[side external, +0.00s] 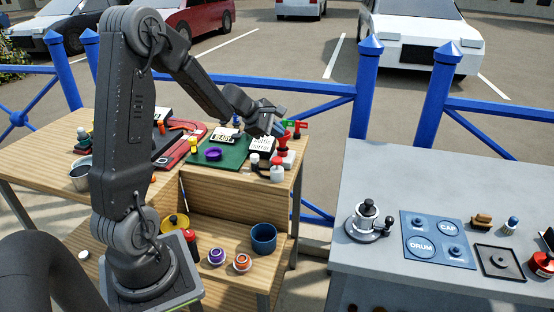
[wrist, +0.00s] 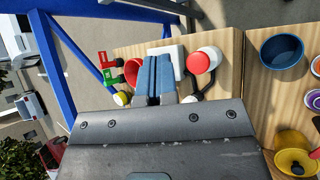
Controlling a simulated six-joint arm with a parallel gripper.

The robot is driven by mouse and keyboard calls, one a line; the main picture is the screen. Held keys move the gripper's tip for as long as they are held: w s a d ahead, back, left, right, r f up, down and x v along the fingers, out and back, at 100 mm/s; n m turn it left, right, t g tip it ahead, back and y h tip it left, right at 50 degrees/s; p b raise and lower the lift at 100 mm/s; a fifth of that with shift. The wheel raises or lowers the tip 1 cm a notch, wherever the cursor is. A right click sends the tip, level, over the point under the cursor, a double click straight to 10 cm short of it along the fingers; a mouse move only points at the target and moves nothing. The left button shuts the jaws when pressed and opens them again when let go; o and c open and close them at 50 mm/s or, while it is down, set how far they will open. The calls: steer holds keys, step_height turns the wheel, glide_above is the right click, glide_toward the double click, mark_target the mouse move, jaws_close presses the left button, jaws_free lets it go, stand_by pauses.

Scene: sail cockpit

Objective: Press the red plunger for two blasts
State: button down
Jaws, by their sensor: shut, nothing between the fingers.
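A red round plunger cap (wrist: 198,62) sits on a white cylinder (wrist: 214,53) in the wrist view. In the side view a red-topped white canister (side external: 277,170) stands at the right end of the wooden bench, apparently the same thing. My gripper (side external: 279,130) is above that end of the bench, higher than the canister. In the wrist view my gripper (wrist: 154,60) shows two blue fingers side by side, shut and empty. The cap is just right of the fingers, with a visible gap. The fingers partly cover a white block (wrist: 178,52) and a red flared part (wrist: 131,71).
A green board (side external: 232,160) with cards and a purple ring lies left of the canister. Green and red fittings (wrist: 107,70) stand near the bench edge. A blue cup (side external: 263,238) sits on the lower shelf. A grey table (side external: 365,165) stands right, across a gap.

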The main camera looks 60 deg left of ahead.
mark_target(280, 159)
steer(key=shift+f, duration=2.85)
steer(key=shift+f, duration=0.1)
steer(key=shift+f, duration=0.35)
steer(key=shift+f, duration=1.15)
stand_by(0.8)
steer(key=shift+r, duration=1.65)
steer(key=shift+r, duration=2.5)
